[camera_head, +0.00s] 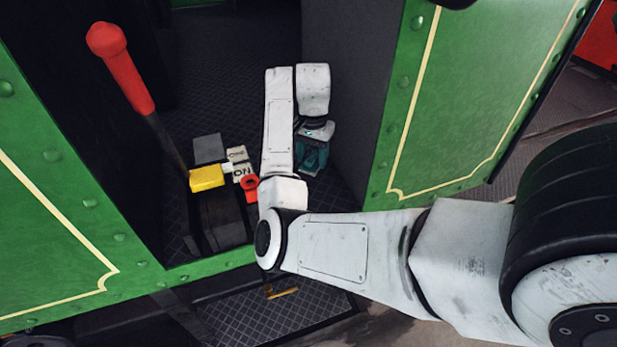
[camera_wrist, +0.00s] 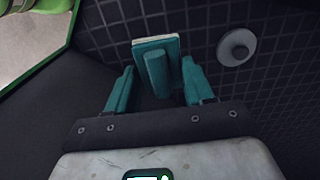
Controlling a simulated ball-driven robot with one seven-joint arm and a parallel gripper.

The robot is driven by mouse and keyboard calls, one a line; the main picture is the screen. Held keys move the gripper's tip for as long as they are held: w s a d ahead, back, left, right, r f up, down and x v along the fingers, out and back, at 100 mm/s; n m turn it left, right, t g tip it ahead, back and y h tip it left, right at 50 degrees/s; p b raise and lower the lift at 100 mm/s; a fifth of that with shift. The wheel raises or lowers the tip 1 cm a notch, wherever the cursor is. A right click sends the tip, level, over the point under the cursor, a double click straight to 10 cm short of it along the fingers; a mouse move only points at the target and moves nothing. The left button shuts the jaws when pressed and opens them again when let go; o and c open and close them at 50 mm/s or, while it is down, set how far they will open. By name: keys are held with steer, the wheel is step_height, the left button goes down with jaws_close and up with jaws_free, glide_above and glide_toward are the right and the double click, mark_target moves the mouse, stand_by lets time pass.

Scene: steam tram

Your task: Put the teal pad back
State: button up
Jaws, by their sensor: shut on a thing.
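The teal pad (camera_wrist: 143,41) shows at the top middle of the wrist view, a flat teal plate with a pale edge and a thick teal grip (camera_wrist: 156,75) running towards me. My gripper (camera_wrist: 158,68) has its two teal fingers on either side of that grip and is shut on the pad. In the head view my gripper (camera_head: 312,156) hangs at the end of my white arm, low inside the cab and close to the dark side wall. My arm and the gripper's own teal parts make the pad hard to tell apart there.
A grey round knob (camera_wrist: 236,48) sits on the grid-patterned surface right of the pad. Green panels (camera_head: 455,95) frame the opening.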

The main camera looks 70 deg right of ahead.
mark_target(313, 155)
step_height(313, 155, down, 8)
steer(key=shift+f+p, duration=0.1)
steer(key=shift+p, duration=0.5)
steer(key=o, duration=0.9)
steer(key=shift+o, duration=0.2)
step_height(313, 155, up, 12)
steer(key=shift+r, duration=0.1)
